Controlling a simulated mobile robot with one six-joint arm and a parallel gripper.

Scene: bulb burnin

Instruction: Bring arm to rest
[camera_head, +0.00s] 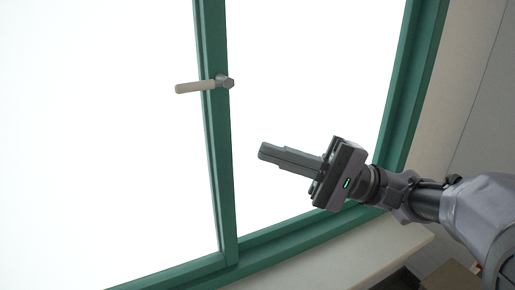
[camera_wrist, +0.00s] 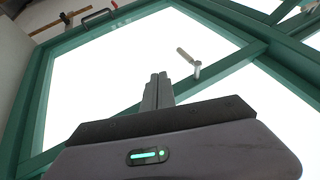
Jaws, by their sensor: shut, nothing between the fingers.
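My gripper (camera_head: 263,151) is shut and empty, held out in front of the window at the right of the head view. Its closed fingers also show in the wrist view (camera_wrist: 158,78), pointing toward the glass. The arm reaches in from the lower right of the head view. The fingers are apart from the window handle (camera_head: 197,86), which is pale with a metal base and sits on the green middle post. The handle also shows in the wrist view (camera_wrist: 190,62), to the right of the fingertips.
A green window frame (camera_head: 221,180) surrounds bright white panes. A pale sill (camera_head: 345,255) runs below it, under my arm. A plain wall (camera_head: 465,90) is at the right. The wrist view shows a dark handle-like bar (camera_wrist: 98,17) and a wooden strip (camera_wrist: 60,19) at upper left.

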